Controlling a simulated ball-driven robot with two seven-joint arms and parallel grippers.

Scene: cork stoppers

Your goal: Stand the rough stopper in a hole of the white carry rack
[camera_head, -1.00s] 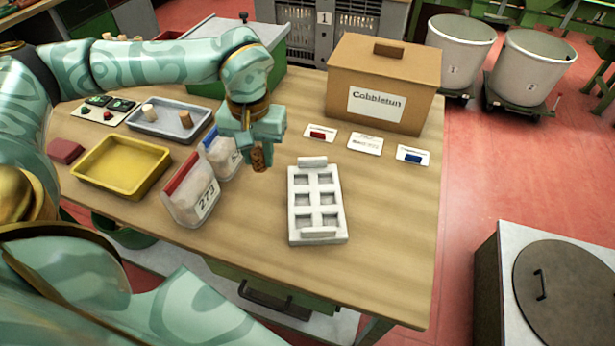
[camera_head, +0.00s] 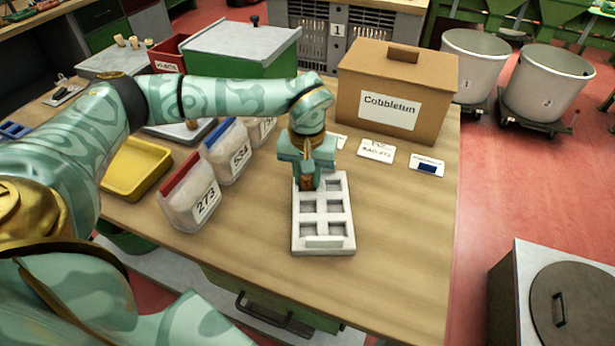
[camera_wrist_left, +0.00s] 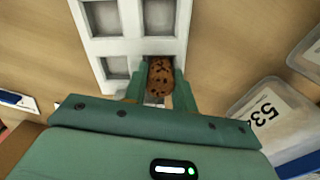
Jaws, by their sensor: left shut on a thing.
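The rough stopper is a mottled brown cork, seen in the head view (camera_head: 307,182) and more clearly in the left wrist view (camera_wrist_left: 160,76). My left gripper (camera_head: 307,186) is shut on it, with its fingers on either side in the wrist view (camera_wrist_left: 157,96). The white carry rack (camera_head: 322,217) lies flat on the table, with square holes in two columns. The stopper is at the rack's far left hole in the head view. In the wrist view it overlaps that end hole of the rack (camera_wrist_left: 129,28). I cannot tell whether its lower end is inside the hole.
Bags marked 273 (camera_head: 190,196) and 534 (camera_head: 228,150) stand left of the rack. A yellow tray (camera_head: 137,168) sits farther left. A Cobbletun box (camera_head: 392,90) stands behind, with cards (camera_head: 376,150) before it. The table right of the rack is clear.

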